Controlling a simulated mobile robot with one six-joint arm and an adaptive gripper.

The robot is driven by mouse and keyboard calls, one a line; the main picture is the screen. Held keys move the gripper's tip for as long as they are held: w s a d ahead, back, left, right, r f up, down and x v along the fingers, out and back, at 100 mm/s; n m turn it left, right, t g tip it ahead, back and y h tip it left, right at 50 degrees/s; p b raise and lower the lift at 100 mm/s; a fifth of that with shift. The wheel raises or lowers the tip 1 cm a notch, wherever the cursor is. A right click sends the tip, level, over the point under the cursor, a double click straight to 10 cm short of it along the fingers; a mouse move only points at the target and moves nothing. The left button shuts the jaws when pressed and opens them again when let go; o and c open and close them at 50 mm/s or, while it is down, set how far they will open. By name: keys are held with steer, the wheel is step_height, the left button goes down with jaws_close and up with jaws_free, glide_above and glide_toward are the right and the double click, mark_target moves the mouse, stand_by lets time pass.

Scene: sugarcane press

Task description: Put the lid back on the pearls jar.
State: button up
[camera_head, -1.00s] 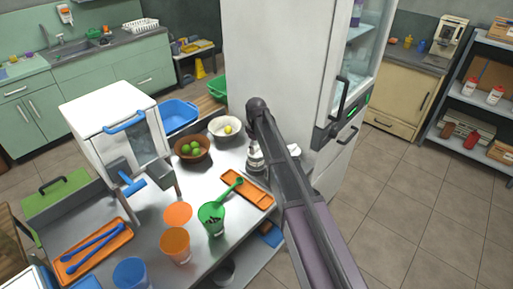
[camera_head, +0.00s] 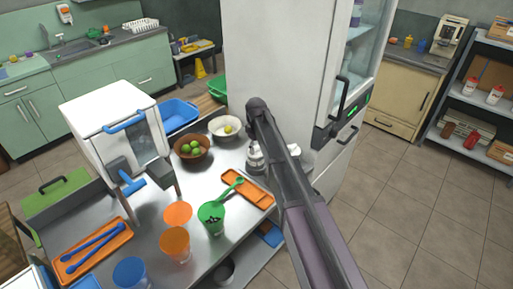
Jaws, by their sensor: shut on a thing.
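My gripper (camera_head: 256,159) is low over the right side of the steel counter, in front of the fridge, and mostly hidden behind my own arm. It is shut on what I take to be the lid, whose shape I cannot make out. No pearls jar shows clearly; the spot under and behind my arm is hidden. A green cup (camera_head: 211,219) with dark bits inside stands left of my gripper, nearer the camera. I cannot tell whether the lid touches a jar.
An orange tray (camera_head: 259,199) with a green spoon (camera_head: 230,188) lies close to my gripper. A brown bowl of limes (camera_head: 193,157), a white bowl (camera_head: 217,130) and orange cup (camera_head: 175,245) stand to the left. The white fridge (camera_head: 270,60) rises close behind.

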steer(key=o, duration=0.9)
steer(key=shift+r, duration=0.1)
steer(key=shift+r+p, duration=3.45)
steer(key=shift+p, duration=0.1)
jaws_close()
steer(key=shift+f+b, duration=2.7)
steer(key=shift+r, duration=0.25)
